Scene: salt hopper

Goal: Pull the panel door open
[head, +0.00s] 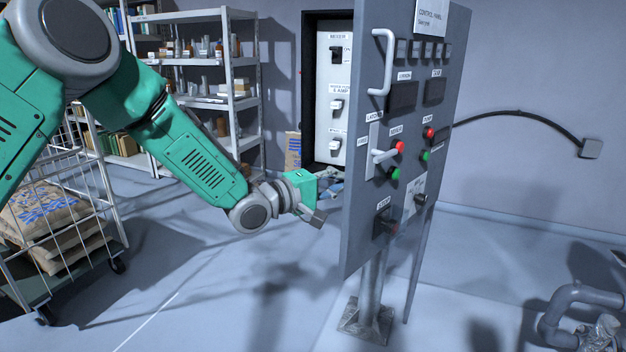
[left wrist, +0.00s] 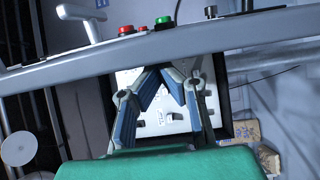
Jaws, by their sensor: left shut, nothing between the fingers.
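The grey control panel door (head: 400,215) stands on a post, tilted in the head view. It carries a white pull handle (head: 383,62) at its upper left, a lever (head: 384,155), and red and green buttons. My left gripper (head: 332,178) is at the panel's left edge, its fingertips partly hidden in the head view. In the left wrist view, the panel's edge (left wrist: 215,42) crosses above the gripper (left wrist: 163,78), whose fingers are shut and empty. The fingers show in front of the white breaker board (left wrist: 150,105). Whether they touch the panel cannot be told. My right gripper is out of view.
A dark recess holds the white breaker board (head: 334,95) behind the panel. A wire cart (head: 75,190) with sacks stands left, shelving (head: 228,85) at the back. Pipes (head: 575,300) lie lower right. The floor before the post is clear.

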